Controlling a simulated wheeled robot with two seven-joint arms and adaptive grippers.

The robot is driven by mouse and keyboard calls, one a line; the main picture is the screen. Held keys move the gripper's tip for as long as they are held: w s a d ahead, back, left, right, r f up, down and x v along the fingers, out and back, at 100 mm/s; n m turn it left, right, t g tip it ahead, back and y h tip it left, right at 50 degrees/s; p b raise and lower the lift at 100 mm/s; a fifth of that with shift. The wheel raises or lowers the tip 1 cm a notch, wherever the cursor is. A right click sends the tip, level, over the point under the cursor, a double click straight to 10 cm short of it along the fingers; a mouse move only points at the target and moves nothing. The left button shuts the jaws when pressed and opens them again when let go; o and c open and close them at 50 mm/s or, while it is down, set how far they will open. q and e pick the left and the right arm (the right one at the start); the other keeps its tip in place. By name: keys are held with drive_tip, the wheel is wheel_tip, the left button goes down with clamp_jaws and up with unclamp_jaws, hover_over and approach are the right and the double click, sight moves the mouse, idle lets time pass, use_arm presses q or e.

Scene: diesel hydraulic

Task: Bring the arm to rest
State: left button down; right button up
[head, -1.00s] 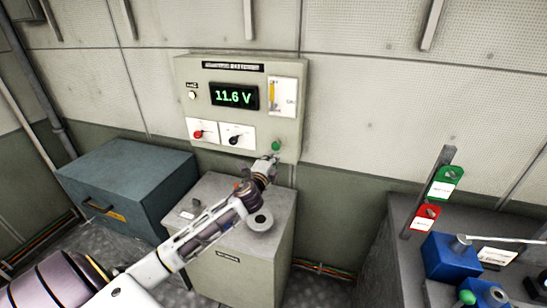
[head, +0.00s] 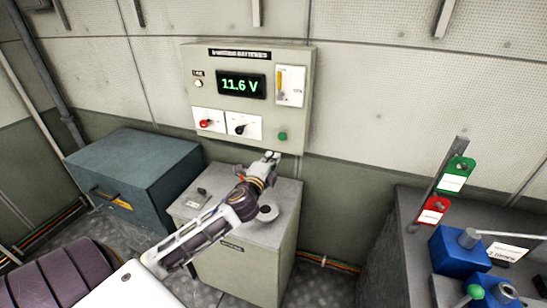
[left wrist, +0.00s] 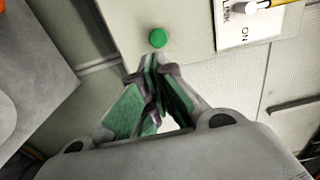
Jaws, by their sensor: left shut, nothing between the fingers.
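My left arm comes in from the lower left of the head view. Its left gripper (head: 272,156) is just below the control panel (head: 303,100), near the green button (head: 282,136). In the left wrist view the gripper (left wrist: 155,68) is shut and empty, its fingertips just short of the green button (left wrist: 158,38). A small gap seems to lie between them. The panel display (head: 241,86) reads 11.6 V. My right gripper is not in view.
A grey cabinet (head: 240,270) stands under my left forearm. A teal box (head: 130,165) is to its left. At the right, a dark bench holds blue blocks (head: 457,255), a green tag (head: 456,174) and a red tag (head: 433,210). The wall (head: 380,90) is behind.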

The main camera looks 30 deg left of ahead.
use_arm(q)
drive_tip(key=shift+s, duration=0.25)
idle(0.5)
